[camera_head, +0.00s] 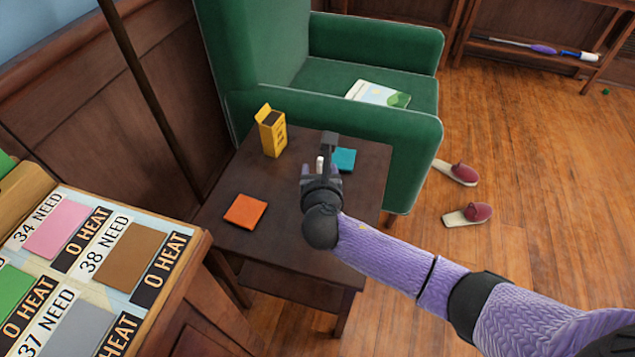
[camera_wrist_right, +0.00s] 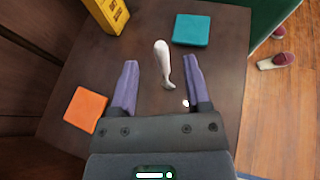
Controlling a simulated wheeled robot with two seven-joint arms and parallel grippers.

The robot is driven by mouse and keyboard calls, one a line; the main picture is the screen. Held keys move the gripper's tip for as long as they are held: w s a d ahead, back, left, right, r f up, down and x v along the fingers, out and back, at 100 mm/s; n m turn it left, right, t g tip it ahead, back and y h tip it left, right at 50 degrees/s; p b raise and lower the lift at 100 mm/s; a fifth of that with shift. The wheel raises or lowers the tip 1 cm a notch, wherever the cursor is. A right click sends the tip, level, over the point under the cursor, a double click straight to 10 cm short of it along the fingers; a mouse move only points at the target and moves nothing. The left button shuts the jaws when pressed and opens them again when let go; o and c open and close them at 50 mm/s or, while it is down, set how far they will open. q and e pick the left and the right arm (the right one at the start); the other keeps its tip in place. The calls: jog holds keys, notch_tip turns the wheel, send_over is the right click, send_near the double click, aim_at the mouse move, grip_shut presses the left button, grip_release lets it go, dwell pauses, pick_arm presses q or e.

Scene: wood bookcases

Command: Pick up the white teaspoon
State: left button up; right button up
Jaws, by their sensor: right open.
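The white teaspoon (camera_wrist_right: 163,62) lies on the dark wooden side table (camera_wrist_right: 215,75). In the right wrist view its thick end points away from me and its thin end towards my palm. My right gripper (camera_wrist_right: 160,66) is open above the table, with one purple finger on each side of the teaspoon and a gap on both sides. In the head view the right gripper (camera_head: 321,165) is over the table and hides most of the teaspoon; only a small white part (camera_head: 320,163) shows. My left gripper is in neither view.
On the table are a yellow box (camera_head: 272,132), an orange square (camera_head: 245,211) and a teal square (camera_head: 344,159). A green armchair (camera_head: 385,130) stands directly behind. A board with labels (camera_head: 100,245) is at the left. Red slippers (camera_head: 468,214) lie on the floor at right.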

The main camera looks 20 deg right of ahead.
aim_at(320, 166)
jog(key=b+x, duration=0.1)
jog(key=x, duration=0.2)
jog(key=shift+d+f+b, duration=0.1)
jog(key=shift+f+b, duration=0.3)
jog(key=shift+f, duration=0.05)
jog(key=shift+w+r, duration=0.15)
jog(key=shift+w, duration=0.1)
jog(key=shift+r, duration=0.15)
jog(key=c, duration=0.5)
grip_shut()
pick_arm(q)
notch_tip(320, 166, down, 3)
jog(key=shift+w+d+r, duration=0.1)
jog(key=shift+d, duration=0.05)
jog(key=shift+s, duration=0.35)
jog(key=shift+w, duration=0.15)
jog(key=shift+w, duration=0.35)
